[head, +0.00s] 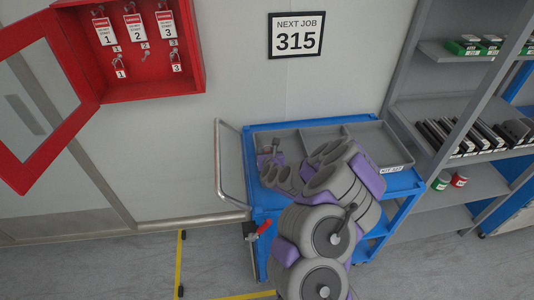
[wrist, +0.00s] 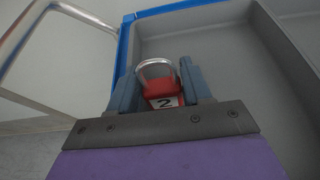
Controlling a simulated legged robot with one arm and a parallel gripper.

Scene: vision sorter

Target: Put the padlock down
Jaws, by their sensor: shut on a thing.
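The red padlock (wrist: 165,90), with a silver shackle and a white label marked 2, shows in the wrist view between the two fingers of my gripper (wrist: 162,98). The fingers are shut on its body and the shackle points away from my wrist. In the head view my gripper (head: 269,157) is over the left compartment of the grey kit tray (head: 313,131) on the blue cart; the padlock is too small to make out there. The tray also shows in the wrist view (wrist: 215,50), just beyond the padlock. I cannot tell whether the padlock touches the tray floor.
An open red cabinet (head: 193,75) on the wall holds numbered tags and padlocks 1 and 3. The cart's rail (head: 221,165) stands left of my gripper. A shelf unit (head: 460,110) is at the right. My arm hides part of the tray; its right compartment looks empty.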

